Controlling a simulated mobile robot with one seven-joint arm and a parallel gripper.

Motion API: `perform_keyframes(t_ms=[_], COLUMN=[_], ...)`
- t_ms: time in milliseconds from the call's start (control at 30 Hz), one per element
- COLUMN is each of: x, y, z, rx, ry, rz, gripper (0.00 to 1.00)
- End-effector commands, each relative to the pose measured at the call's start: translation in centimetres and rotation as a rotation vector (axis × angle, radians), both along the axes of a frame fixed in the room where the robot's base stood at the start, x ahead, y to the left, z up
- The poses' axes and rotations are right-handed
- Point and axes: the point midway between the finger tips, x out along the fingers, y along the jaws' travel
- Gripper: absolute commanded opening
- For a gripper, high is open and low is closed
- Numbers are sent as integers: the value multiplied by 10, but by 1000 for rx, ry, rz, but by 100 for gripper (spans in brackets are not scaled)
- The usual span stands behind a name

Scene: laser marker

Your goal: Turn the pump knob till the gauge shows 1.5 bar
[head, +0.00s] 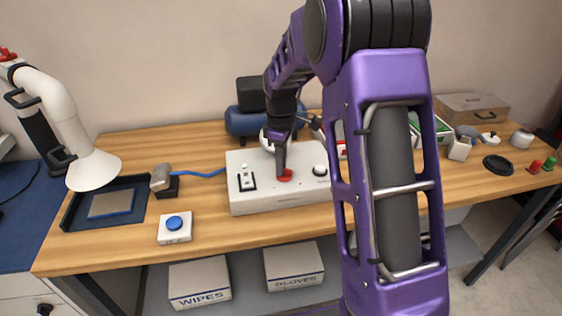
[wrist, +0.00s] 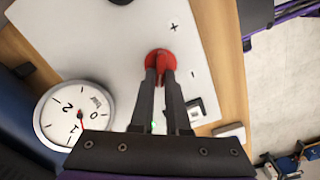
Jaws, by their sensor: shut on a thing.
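The red pump knob (head: 286,177) sits on the top of a white control box (head: 250,205). My gripper (head: 281,168) points down at it. In the wrist view the two fingertips (wrist: 161,78) are shut on the red knob (wrist: 159,58), with its grip ridge between them. A plus and a minus mark are printed beside the knob. In the head view my arm mostly hides the gauge.
A blue button box (head: 175,227) and a dark tray (head: 73,212) lie to the left.

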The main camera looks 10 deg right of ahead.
Motion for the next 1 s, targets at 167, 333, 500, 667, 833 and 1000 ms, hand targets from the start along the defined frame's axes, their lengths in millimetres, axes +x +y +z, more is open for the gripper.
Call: perform_keyframes(t_ms=[167,333,500,667,833,1000], x=[1,2,3,4,4,4], y=[-1,-2,-3,-4,-6,-7], z=[2,1,1,1,2,1], rx=[-1,-1,-1,-1,-1,-1], ry=[0,0,0,-1,-1,-1], rz=[-166,-327,-490,-640,-803,-965], gripper=[0,0,0,0,0,0])
